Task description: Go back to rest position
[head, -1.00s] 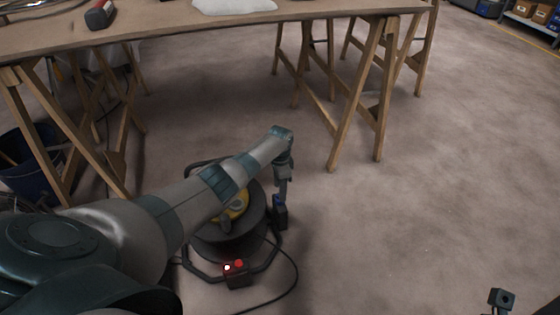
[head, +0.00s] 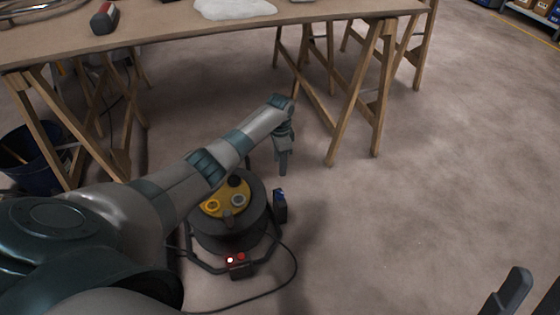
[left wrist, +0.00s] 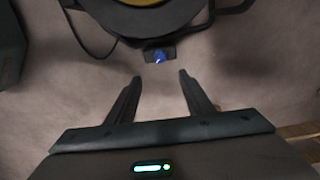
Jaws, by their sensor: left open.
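My left gripper (head: 283,165) points down just above and behind the right side of a cable reel (head: 232,215). In the left wrist view its two fingers (left wrist: 160,78) are apart with nothing between them. The reel has a black drum, a yellow centre and a black frame on the floor. A small dark box with a blue top (head: 280,205) is at the reel's right side; it also shows beyond the fingertips in the left wrist view (left wrist: 159,56). Part of my right gripper (head: 505,294) shows at the bottom right corner; most of it is cut off.
A wooden workbench (head: 190,40) on trestles stands ahead, with a red and grey tool (head: 104,18) on it. A dark blue bucket (head: 30,160) is at the left. A switch box (head: 238,265) and loose cable lie before the reel. The floor at right is clear.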

